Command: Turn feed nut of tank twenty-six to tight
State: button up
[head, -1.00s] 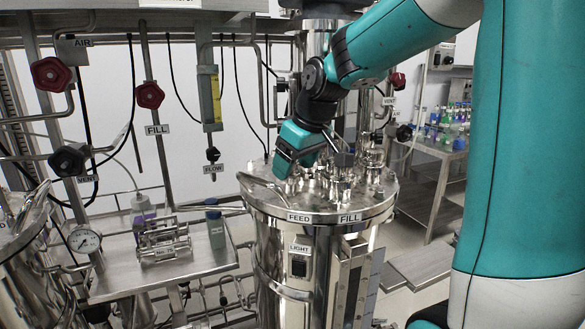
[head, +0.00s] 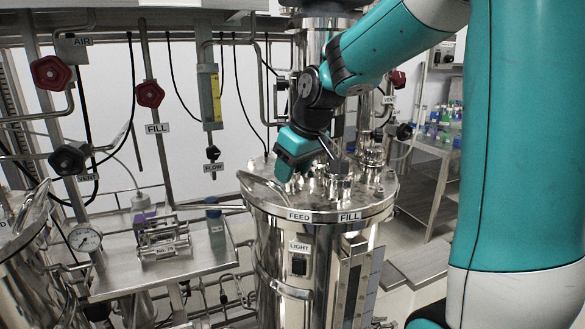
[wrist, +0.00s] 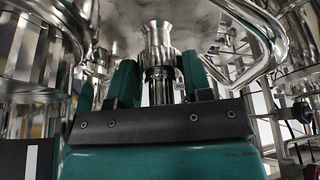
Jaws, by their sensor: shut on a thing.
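The steel tank (head: 285,245) stands in the middle of the head view. Its lid (head: 262,200) carries several fittings, and the FEED label (head: 299,216) and FILL label (head: 349,217) sit on its front rim. No tank number is readable on it. My teal gripper (head: 284,173) is low over the lid, above and left of the FEED label. In the wrist view, a ribbed metal nut (wrist: 160,58) on a steel stem stands between my two teal fingers, which are shut on it. In the head view my gripper hides the nut.
Other upright fittings (head: 340,187) crowd the lid right of my gripper. A curved steel handle (head: 262,186) lies at the lid's left. A bench (head: 205,262) with a small rack and bottles stands left. Bent steel pipes (wrist: 262,35) pass close by on the wrist view's right.

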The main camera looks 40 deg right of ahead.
jog(key=shift+m, duration=0.6)
jog(key=shift+a+m+h, duration=0.15)
jog(key=shift+m+h, duration=0.75)
jog(key=shift+m, duration=1)
jog(key=shift+w+a+r+m+g+h, duration=0.1)
jog(key=shift+m+g+h, duration=0.25)
jog(key=shift+m, duration=0.95)
jog(key=shift+a+m+g+h, duration=0.15)
jog(key=shift+m+h, duration=0.4)
jog(key=shift+m, duration=0.75)
jog(key=shift+w+m+g+h, duration=0.1)
jog(key=shift+m+g+h, duration=0.25)
jog(key=shift+m, duration=0.95)
jog(key=shift+w+m+g+h, duration=0.1)
jog(key=shift+m+g+h, duration=0.25)
jog(key=shift+m, duration=0.95)
jog(key=shift+m+g, duration=1)
jog(key=shift+m, duration=1.5)
jog(key=o, duration=0.9)
